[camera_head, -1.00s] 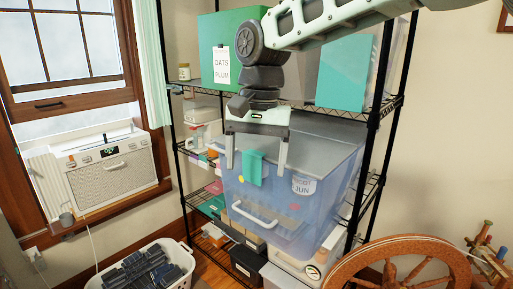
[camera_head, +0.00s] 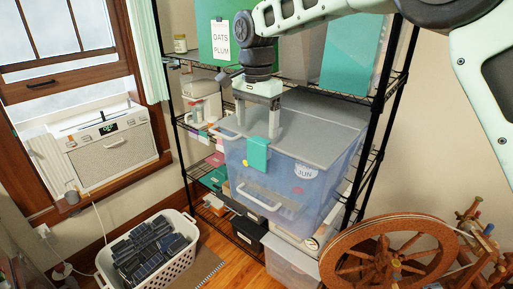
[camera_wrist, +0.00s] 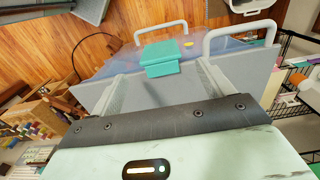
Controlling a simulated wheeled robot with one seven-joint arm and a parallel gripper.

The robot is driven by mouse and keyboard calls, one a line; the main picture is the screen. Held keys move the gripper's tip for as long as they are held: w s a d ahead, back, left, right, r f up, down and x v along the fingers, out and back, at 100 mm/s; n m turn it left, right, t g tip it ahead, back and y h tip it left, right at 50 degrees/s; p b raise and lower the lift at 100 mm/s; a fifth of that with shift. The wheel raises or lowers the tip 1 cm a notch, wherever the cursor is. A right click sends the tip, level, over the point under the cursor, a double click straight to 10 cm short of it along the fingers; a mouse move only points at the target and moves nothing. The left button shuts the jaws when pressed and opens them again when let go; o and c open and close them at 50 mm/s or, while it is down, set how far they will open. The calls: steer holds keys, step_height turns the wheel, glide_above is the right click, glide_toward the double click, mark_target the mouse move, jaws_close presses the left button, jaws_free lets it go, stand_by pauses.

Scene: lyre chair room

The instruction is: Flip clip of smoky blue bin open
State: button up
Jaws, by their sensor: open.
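The smoky blue bin (camera_head: 285,185) is translucent, with a grey lid (camera_head: 315,122), and stands on the wire shelf. Its teal clip (camera_head: 258,154) lies over the front lid edge and hangs down the front wall. It also shows in the wrist view (camera_wrist: 160,57), just beyond my fingertips. My gripper (camera_head: 257,130) points down over the front part of the lid, behind the clip. Its two fingers are spread and empty, one toward each side of the clip in the wrist view (camera_wrist: 161,82). I cannot tell whether the fingertips touch the lid.
Wire shelving (camera_head: 392,95) surrounds the bin, with a green box (camera_head: 215,30) and a teal binder (camera_head: 350,60) above. A spinning wheel (camera_head: 385,255) stands at the right. A white laundry basket (camera_head: 180,265) sits on the floor at left.

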mark_target(257, 141)
step_height(257, 141, down, 9)
steer(key=shift+r+p, duration=0.15)
steer(key=shift+p, duration=1)
